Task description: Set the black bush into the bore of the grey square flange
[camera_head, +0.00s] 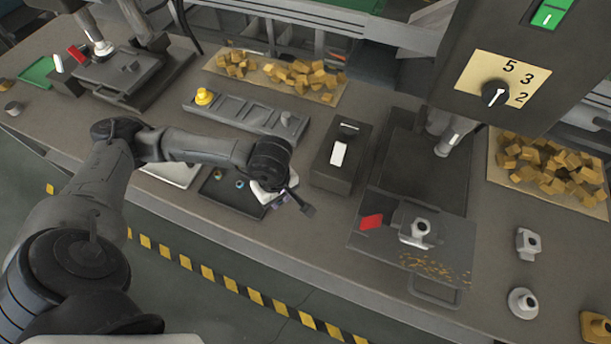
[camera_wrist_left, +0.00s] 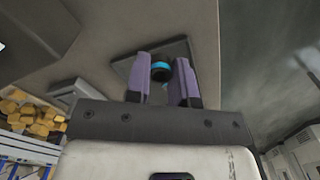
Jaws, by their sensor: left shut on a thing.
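My left gripper (camera_head: 281,200) is over the right edge of a small dark tray near the table's front edge. In the left wrist view, its two purple fingers (camera_wrist_left: 164,82) are shut on the black bush (camera_wrist_left: 160,60), which has a cyan band. The bush is hidden in the head view. A grey square flange with a dark bore (camera_head: 527,243) lies on the table at the right. A similar light grey part with a dark hole (camera_head: 420,228) sits on a grey block on the machine's plate. My right gripper is not in view.
The dark tray (camera_head: 222,197) holds small coloured rings. A dark box with a white switch (camera_head: 339,153) stands right of the gripper. Further right are a red piece (camera_head: 371,221), a round white flange (camera_head: 522,303) and a yellow flange (camera_head: 596,327). A control box (camera_head: 540,60) overhangs.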

